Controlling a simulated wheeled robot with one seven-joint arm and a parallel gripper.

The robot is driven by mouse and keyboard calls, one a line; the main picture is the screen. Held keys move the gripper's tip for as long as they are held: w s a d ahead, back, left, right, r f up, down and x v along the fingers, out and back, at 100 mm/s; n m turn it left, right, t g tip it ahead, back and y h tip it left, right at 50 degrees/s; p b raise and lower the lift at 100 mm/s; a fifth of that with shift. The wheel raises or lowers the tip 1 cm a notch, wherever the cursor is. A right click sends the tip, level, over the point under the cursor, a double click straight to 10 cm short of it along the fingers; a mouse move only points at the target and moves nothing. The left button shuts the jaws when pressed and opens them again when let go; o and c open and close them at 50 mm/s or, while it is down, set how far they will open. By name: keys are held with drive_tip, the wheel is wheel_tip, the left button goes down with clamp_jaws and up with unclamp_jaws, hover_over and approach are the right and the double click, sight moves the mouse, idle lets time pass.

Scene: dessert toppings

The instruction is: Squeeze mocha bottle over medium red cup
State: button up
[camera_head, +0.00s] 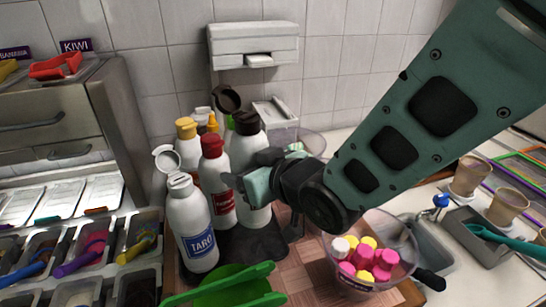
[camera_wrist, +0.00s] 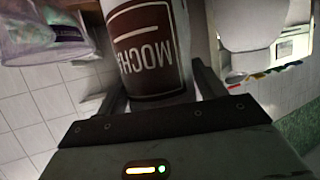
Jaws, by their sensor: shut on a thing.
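The mocha bottle (camera_wrist: 148,45) is white with a dark brown label and lies between the two fingers of my gripper (camera_wrist: 160,92) in the wrist view. My gripper is shut on it, and the lettering appears upside down there. In the head view my gripper (camera_head: 238,180) reaches left into the group of bottles, across a white bottle with a black cap (camera_head: 247,150). That bottle stands upright, and its label is hidden behind my gripper. I cannot make out a medium red cup in either view.
A taro bottle (camera_head: 192,222) with an open lid and a red-capped bottle (camera_head: 214,170) stand close on the left. A clear tub (camera_head: 350,288) of pink and yellow items is at front right. Green-handled things (camera_head: 230,285) lie in front. Tan cups (camera_head: 470,176) stand at right.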

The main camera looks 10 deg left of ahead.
sight(255, 135)
drive_tip(key=shift+r, duration=0.3)
drive_tip(key=shift+r+p, duration=2.05)
drive_tip(key=shift+r, duration=1.45)
drive_tip(key=shift+f, duration=0.1)
